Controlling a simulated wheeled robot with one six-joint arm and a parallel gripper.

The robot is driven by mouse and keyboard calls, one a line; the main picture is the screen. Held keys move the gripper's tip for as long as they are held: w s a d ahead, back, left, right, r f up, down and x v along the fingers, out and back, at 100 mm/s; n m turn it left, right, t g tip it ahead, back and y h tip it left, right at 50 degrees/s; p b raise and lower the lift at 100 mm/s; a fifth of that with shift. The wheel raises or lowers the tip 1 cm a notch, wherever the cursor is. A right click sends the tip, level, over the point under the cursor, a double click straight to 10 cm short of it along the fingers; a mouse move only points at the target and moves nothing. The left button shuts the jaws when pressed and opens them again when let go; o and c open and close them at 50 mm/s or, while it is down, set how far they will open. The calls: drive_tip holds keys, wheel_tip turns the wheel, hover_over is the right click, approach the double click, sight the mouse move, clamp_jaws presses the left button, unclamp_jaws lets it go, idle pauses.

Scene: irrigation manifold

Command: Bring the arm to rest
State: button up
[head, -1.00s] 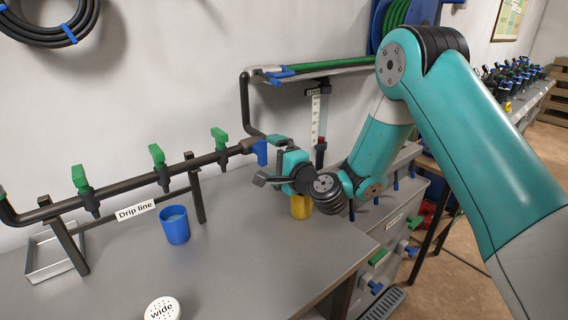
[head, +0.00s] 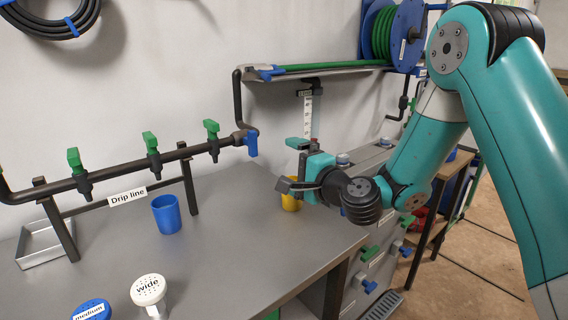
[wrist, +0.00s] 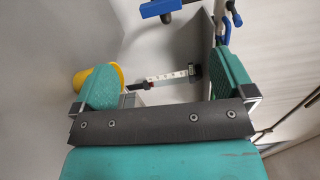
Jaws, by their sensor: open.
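My gripper (head: 288,165) is above the right part of the grey workbench (head: 225,240), near its right edge, in the head view. It is open and empty. In the wrist view its two teal fingers (wrist: 160,84) stand wide apart with nothing held between them. The wrist view shows a white ruled strip (wrist: 168,76) beyond the gap between the fingers. A yellow cup (head: 291,196) stands on the bench behind my gripper and is partly hidden by it. The yellow cup also shows in the wrist view, partly behind the left finger.
The drip line pipe (head: 110,172) with green valves and a blue one (head: 252,145) runs along the left. A blue cup (head: 166,215) stands below it. Lidded "wide" (head: 148,290) and "medium" (head: 92,309) items are in front. A shelf (head: 330,73) and hose reel (head: 405,35) are behind.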

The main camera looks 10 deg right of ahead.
drive_tip(key=s+a+r+n+g+y+p, duration=0.1)
drive_tip(key=s+a+r+n+g+p, duration=0.15)
drive_tip(key=s+n+g, duration=0.2)
drive_tip(key=s+a+r+n+g+y+p, duration=0.1)
drive_tip(key=s+a+r+n+g, duration=0.25)
drive_tip(key=s+n, duration=0.2)
drive_tip(key=s+a+r+n+g+y+p, duration=0.1)
drive_tip(key=s+a+r+n+g, duration=0.1)
drive_tip(key=s+a+n+g, duration=0.3)
drive_tip(key=s+d+r+n+g+h+p, duration=0.1)
drive_tip(key=s+d+n+h, duration=0.1)
drive_tip(key=s, duration=0.7)
drive_tip(key=s+d+r+n+g+h+p, duration=0.1)
drive_tip(key=s+d+n+g+h+p, duration=0.1)
drive_tip(key=s+d, duration=0.5)
drive_tip(key=shift+s+d+n+h, duration=0.25)
drive_tip(key=shift+s+n+h, duration=0.6)
drive_tip(key=shift+h, duration=0.35)
